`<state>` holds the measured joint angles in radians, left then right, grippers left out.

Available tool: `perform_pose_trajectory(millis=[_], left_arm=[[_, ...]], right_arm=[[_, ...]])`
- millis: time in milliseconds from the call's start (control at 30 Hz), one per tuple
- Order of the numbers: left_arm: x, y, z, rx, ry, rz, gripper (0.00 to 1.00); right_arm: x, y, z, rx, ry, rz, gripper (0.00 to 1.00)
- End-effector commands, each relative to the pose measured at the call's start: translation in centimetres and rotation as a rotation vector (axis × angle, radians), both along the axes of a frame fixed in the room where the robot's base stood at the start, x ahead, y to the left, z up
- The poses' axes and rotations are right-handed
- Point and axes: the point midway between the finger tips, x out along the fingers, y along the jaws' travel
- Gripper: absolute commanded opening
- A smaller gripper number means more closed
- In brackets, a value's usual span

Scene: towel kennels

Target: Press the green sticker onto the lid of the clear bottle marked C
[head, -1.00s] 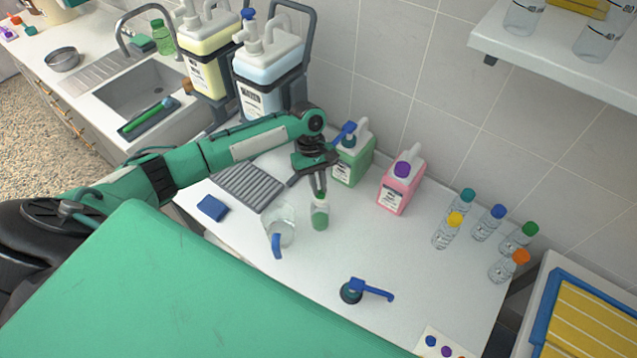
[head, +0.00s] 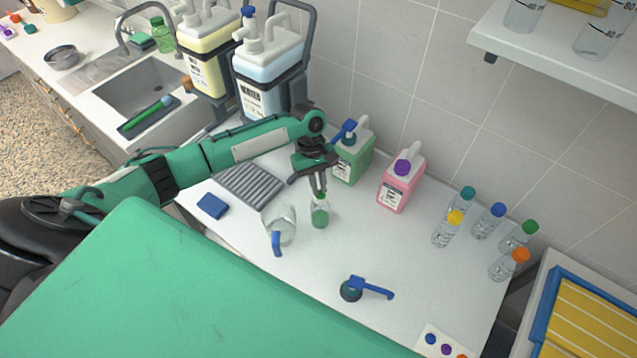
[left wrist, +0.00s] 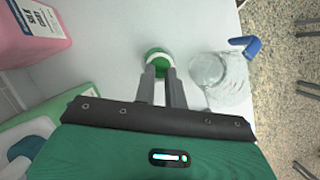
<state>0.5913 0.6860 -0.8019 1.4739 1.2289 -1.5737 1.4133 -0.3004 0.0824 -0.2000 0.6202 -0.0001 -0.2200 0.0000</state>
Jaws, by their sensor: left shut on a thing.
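My left gripper (head: 319,194) is shut on the top of a small bottle (head: 319,216) with green in its lower part, upright at the worktop. In the left wrist view, a green and white round top (left wrist: 158,60) shows between the fingertips. Clear bottles stand at the right, well away from the gripper, with teal (head: 467,194), yellow (head: 454,218), blue (head: 498,210), green (head: 530,228) and orange (head: 520,255) caps. I cannot read a C on any. A sticker sheet (head: 427,350) with blue, purple and orange dots is cut off at the bottom; no green sticker shows on it.
A clear jug (head: 282,222) with a blue handle stands just left of the held bottle. Green (head: 354,165) and pink (head: 397,195) jugs stand behind. A blue-handled pump top (head: 351,291) lies in front. The middle right worktop (head: 420,255) is clear.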

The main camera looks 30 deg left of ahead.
Motion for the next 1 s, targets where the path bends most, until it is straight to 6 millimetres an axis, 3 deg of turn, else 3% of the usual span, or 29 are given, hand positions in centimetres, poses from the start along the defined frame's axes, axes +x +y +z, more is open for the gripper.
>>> perform_pose_trajectory(millis=[367, 400, 500, 700, 833, 1000], left_arm=[[-0.03, 0.02, -0.09, 0.001, 0.001, 0.001, 0.03], [-0.04, 0.02, -0.1, 0.001, 0.001, 0.001, 0.18], [-0.04, 0.02, -0.1, 0.001, 0.001, 0.001, 0.37], [-0.02, 0.02, -0.07, 0.001, 0.001, 0.001, 0.37], [-0.01, 0.02, -0.06, 0.0, 0.0, 0.001, 0.61], [-0.01, 0.02, -0.05, 0.0, 0.0, 0.001, 0.63]], right_arm=[[0.0, 0.41, -0.02, 0.004, 0.0, -0.002, 0.75], [0.01, 0.45, -0.02, 0.005, 0.0, -0.002, 0.75], [0.01, 0.47, -0.02, 0.005, 0.0, -0.002, 0.75], [0.01, 0.45, -0.02, 0.005, 0.0, -0.002, 0.75], [0.02, 0.44, -0.01, 0.004, 0.0, -0.002, 0.75], [0.01, 0.36, -0.01, 0.004, 0.0, -0.002, 0.75]])
